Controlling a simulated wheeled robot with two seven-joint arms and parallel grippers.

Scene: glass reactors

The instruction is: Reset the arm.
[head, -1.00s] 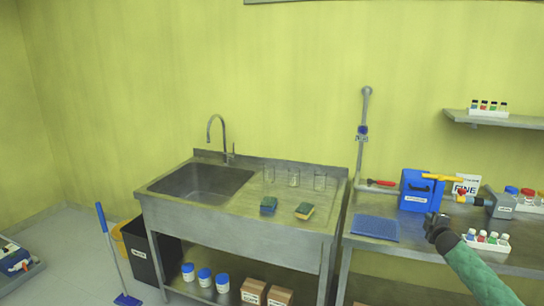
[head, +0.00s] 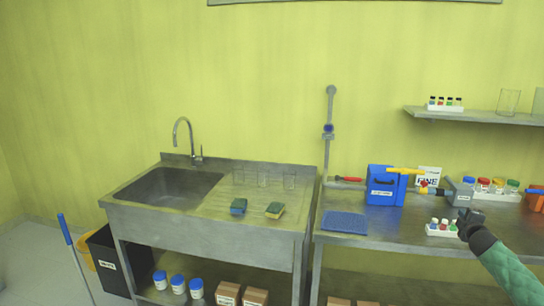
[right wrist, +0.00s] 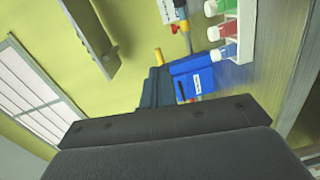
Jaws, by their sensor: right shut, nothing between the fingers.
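My right arm comes in from the lower right of the head view in a green sleeve. Its dark gripper (head: 468,216) is shut and empty, above the front part of the right-hand steel bench (head: 400,238). In the head view it overlaps the right end of a small white rack of vials (head: 437,229). In the right wrist view the dark fingers (right wrist: 155,88) are together, with the blue box (right wrist: 190,78) beyond them. My left gripper is not in view.
The bench also holds the blue box (head: 385,187), a blue mat (head: 345,222), a yellow-handled tool (head: 405,171) and several capped jars (head: 490,185). A wall shelf (head: 470,115) hangs above. A steel sink unit (head: 205,238) with sponges and glasses stands left.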

